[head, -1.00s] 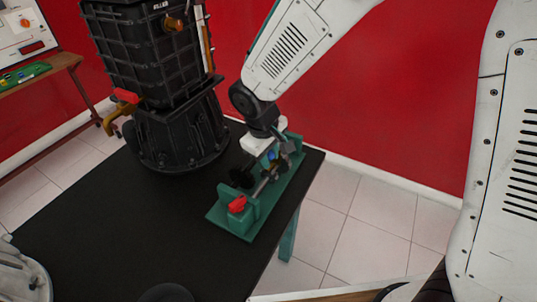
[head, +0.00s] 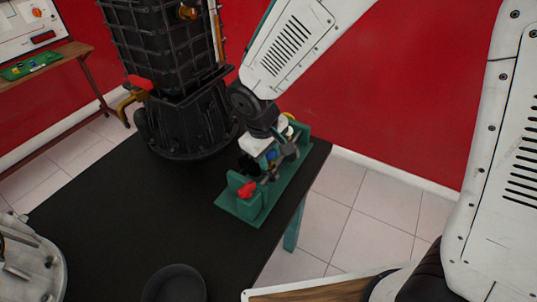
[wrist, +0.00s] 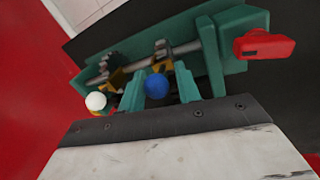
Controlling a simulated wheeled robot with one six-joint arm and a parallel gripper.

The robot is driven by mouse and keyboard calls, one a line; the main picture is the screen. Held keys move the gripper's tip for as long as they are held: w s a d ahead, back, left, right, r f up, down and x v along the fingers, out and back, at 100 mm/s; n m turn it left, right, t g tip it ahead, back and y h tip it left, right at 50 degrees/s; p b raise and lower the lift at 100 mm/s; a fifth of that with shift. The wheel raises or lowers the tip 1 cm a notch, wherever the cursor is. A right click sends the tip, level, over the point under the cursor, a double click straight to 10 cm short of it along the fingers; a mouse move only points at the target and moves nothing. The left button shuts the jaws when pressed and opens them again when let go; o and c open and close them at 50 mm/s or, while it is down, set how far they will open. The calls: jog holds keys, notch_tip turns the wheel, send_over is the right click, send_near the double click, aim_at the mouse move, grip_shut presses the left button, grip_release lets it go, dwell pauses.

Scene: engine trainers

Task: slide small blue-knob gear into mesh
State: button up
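The small gear's blue knob (wrist: 157,86) sits between the two green fingers of my gripper (wrist: 159,74) in the wrist view. The fingers look open, with a narrow gap beside the knob. The knob also shows in the head view (head: 271,155), beside my gripper. The green gear trainer (head: 238,210) stands on the black table. A metal shaft (wrist: 190,47) runs along it, with a dark toothed gear (wrist: 112,66) at left. A brass-coloured fork (wrist: 162,49) is near the shaft's middle. The blue-knob gear's own teeth are hidden, so I cannot tell its mesh.
A red handle (wrist: 264,44) is at one trainer end. A white knob (wrist: 96,101) is at the other side. A large black engine casing (head: 185,110) stands behind left on the table (head: 130,220).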

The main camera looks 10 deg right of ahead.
aim_at(266, 177)
notch_tip(266, 177, up, 8)
jog(key=a, duration=0.1)
jog(key=shift+s+f, duration=0.15)
jog(key=shift+s, duration=0.3)
jog(key=shift+s, duration=0.1)
jog(key=s+d+r+m, duration=0.4)
jog(key=s+d+r, duration=0.1)
jog(key=s+d, duration=0.4)
jog(key=s+d+r+m+y, duration=0.1)
jog(key=s+d+r+m, duration=0.3)
jog(key=s+d, duration=0.6)
notch_tip(266, 177, up, 2)
jog(key=shift+d+r+y, duration=0.1)
jog(key=shift+d+y, duration=0.2)
jog(key=shift+d, duration=0.5)
jog(key=shift+o, duration=0.4)
jog(key=shift+d, duration=0.1)
dwell(0.8)
